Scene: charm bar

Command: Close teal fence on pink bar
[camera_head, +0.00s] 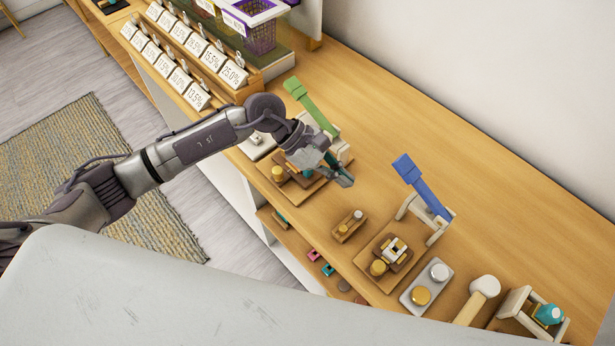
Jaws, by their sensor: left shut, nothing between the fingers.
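My left gripper (346,181) is shut and empty. It hangs over a wooden board (308,194) at the foot of the press with the green lever (310,104). A round yellow-topped piece (278,173) sits on that board, and the gripper hides part of the board. A small dark teal patch (331,160) shows beside the gripper's fingers; I cannot tell whether it is a fence. On the lower shelf lie a small pink piece (313,255) and a small teal piece (327,270). I cannot make out a pink bar for certain. My right gripper is not in view.
A blue-lever press (424,188) stands to the right, with a wooden board (362,262), a grey tray (409,300) and a mallet (484,287) nearer the front. Percentage cards (189,60) and a purple basket (262,38) stand at the back left. The counter along the wall is clear.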

